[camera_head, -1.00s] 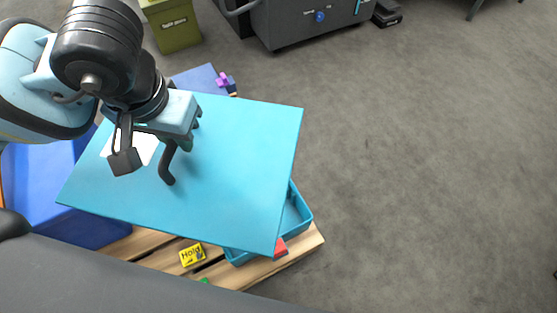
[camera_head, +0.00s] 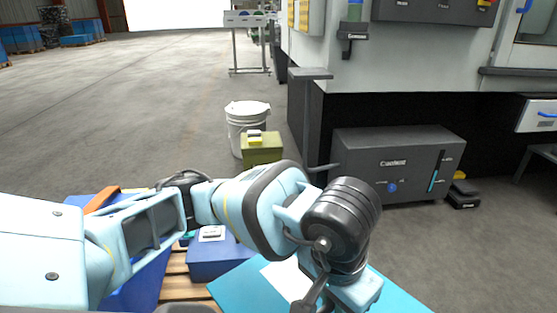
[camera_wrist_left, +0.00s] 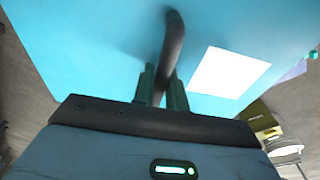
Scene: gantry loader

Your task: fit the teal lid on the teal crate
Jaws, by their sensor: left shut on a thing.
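The teal lid (camera_head: 238,288) shows at the bottom of the head view, cut off by the frame edge and partly covered by my left arm. It fills much of the left wrist view (camera_wrist_left: 95,45), with a white label (camera_wrist_left: 229,72) and a dark curved handle (camera_wrist_left: 173,50). My left gripper (camera_wrist_left: 161,90) is shut on this handle. In the head view its fingers are not clearly seen. The teal crate is not in view now. My right gripper is not in view.
Blue boxes (camera_head: 222,262) stand on a wooden pallet (camera_head: 176,283) at the lower left. Beyond are an olive box (camera_head: 262,148), a white bucket (camera_head: 240,130) and a dark grey cabinet (camera_head: 395,165) by the machine. Open floor (camera_head: 110,110) lies at the back left.

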